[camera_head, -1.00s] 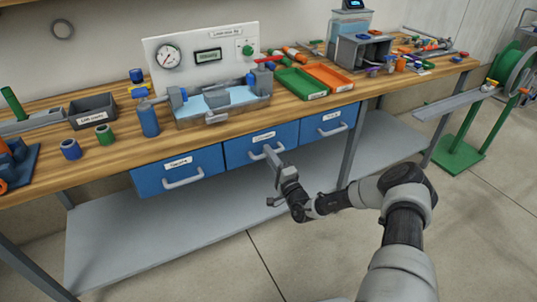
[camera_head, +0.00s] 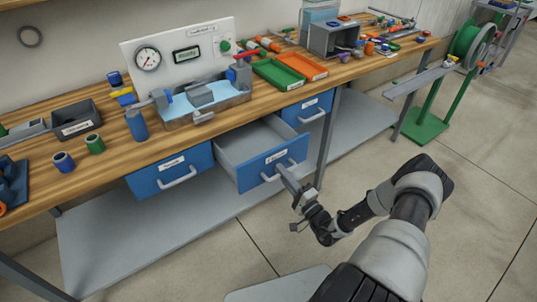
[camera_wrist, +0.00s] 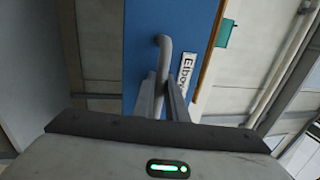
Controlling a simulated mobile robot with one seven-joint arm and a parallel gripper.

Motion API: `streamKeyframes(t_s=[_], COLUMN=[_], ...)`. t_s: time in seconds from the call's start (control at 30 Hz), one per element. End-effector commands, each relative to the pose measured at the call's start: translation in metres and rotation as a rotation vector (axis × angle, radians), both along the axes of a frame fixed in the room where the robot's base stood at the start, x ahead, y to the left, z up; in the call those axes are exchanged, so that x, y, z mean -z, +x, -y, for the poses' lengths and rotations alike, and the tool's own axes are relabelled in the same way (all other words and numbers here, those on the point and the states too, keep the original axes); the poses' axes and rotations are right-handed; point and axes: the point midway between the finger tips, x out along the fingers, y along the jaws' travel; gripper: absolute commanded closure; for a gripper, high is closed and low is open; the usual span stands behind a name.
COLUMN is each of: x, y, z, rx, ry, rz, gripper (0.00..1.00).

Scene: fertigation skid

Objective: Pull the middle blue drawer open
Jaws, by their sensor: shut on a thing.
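The middle blue drawer (camera_head: 262,160) is pulled well out from under the wooden bench, and its grey inside shows and looks empty. Its front carries a white label and a light grey bar handle (camera_head: 271,178). My gripper (camera_head: 284,172) is shut on that handle. In the wrist view the two fingers (camera_wrist: 163,98) lie on either side of the handle (camera_wrist: 165,48), against the blue drawer front (camera_wrist: 145,18). The label beside it reads partly as "Elbo". The fingers and my wrist hide part of the handle.
The left blue drawer (camera_head: 165,172) and right blue drawer (camera_head: 305,110) are shut. The workbench (camera_head: 100,170) carries a gauge panel (camera_head: 165,58), trays and fittings. A grey lower shelf (camera_head: 130,245) runs beneath. A bench leg (camera_head: 327,140) stands just right of the open drawer. A green reel stand (camera_head: 425,125) is farther right.

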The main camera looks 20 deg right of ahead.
Motion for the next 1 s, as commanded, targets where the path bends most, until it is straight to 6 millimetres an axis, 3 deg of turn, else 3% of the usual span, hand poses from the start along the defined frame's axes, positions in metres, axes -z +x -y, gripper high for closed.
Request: streamKeyframes(t_s=[0.2,0.4,0.9,0.93,1.0], x=[-0.002,-0.001,0.0,0.0,0.0], y=[-0.048,-0.069,-0.076,-0.076,-0.076], z=[0.015,0.022,0.024,0.024,0.025], rx=[0.0,-0.001,-0.003,-0.003,-0.002], ry=[0.001,0.0,-0.002,-0.002,-0.002], rz=[0.001,0.002,0.003,0.003,0.003], gripper=[1.0,1.0,1.0,0.83,0.8])
